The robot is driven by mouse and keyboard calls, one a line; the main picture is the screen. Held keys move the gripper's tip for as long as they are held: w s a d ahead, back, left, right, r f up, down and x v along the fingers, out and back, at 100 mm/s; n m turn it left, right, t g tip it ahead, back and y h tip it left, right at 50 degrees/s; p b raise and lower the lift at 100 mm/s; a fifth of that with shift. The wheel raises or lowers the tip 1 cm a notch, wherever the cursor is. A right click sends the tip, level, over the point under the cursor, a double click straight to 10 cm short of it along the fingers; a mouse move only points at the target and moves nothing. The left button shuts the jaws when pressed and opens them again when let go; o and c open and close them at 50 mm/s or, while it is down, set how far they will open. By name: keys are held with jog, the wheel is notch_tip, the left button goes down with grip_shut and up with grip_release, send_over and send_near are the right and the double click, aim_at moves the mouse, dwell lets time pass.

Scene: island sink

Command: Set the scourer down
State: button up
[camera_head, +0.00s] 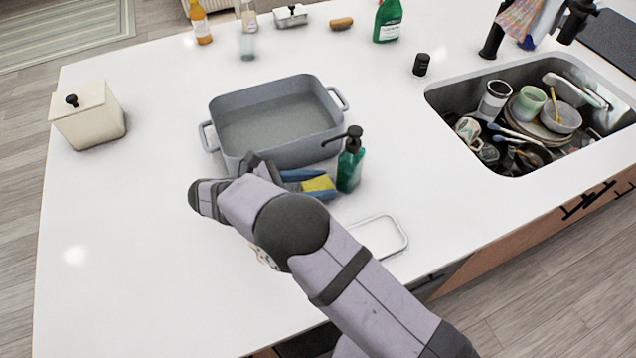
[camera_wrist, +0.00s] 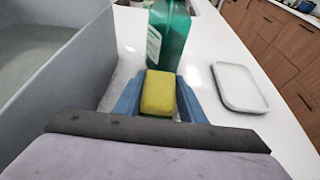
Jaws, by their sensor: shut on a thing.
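The scourer (camera_head: 318,184) is a small yellow block with a green underside. It also shows in the wrist view (camera_wrist: 158,94), between two blue fingers. My gripper (camera_head: 309,183) is shut on it, one finger on each side. The scourer is beside the grey basin and close in front of the green soap bottle. Its underside is mostly hidden, so I cannot tell whether it touches the counter. A shallow white dish (camera_wrist: 240,88) with a raised rim lies to the right of the scourer, apart from it; in the head view my arm partly covers this dish (camera_head: 404,240).
The grey basin (camera_head: 338,130) stands just behind and left of my gripper. The green pump bottle (camera_head: 351,168) stands very near the scourer. A cream lidded box (camera_head: 90,118) is at far left. The sink (camera_head: 440,100) at right holds dishes. The counter's left front is clear.

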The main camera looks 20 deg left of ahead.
jog(key=shift+f, duration=0.15)
jog(key=o, duration=1.1)
jog(key=shift+c, duration=0.2)
jog(key=shift+r, duration=0.2)
jog(key=shift+s+a, duration=0.15)
jog(key=b+v, duration=0.3)
jog(key=v, duration=0.6)
jog(key=shift+s+a+b, duration=0.1)
jog(key=shift+b, duration=0.25)
jog(key=shift+v, duration=1.15)
jog(key=shift+r, duration=0.1)
